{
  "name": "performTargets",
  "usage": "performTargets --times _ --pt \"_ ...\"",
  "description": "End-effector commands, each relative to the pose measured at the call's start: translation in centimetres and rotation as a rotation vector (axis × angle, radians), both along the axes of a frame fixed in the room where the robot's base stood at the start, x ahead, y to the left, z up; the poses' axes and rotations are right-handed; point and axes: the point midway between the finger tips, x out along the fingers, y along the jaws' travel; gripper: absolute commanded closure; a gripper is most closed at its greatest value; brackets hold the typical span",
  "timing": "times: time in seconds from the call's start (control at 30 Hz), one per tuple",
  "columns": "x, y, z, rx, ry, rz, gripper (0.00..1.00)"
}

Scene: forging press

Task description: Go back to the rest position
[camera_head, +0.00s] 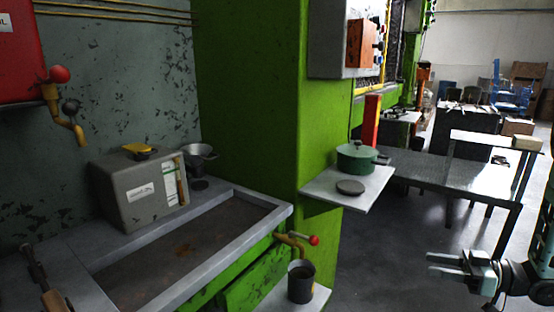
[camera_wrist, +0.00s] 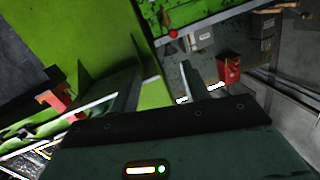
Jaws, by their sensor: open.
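My gripper (camera_head: 445,266) shows at the lower right of the head view, in front of the grey floor and apart from everything around it. Its two pale fingers point left, stand apart and hold nothing. In the wrist view the two fingers of my gripper (camera_wrist: 160,92) reach up from the dark wrist body, with an empty gap between them. Beyond them are the green press frame and a grey wall.
A green pot (camera_head: 357,158) and a dark disc (camera_head: 350,187) sit on a white shelf (camera_head: 322,190). A dark mug (camera_head: 301,284) stands below. A grey box (camera_head: 135,190) is on the press bed. A metal table (camera_head: 430,172) stands behind my arm. Open floor lies left of my gripper.

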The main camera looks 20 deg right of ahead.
Motion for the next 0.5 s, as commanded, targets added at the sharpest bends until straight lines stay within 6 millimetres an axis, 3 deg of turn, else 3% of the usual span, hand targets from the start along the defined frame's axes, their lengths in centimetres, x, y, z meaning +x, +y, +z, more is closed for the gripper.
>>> performTargets --times 0.27,0.5 --pt "4.8 0.5 0.2 -0.189 0.054 -0.087 0.53" --pt "10.2 1.1 1.3 -0.417 0.149 -0.231 0.53"
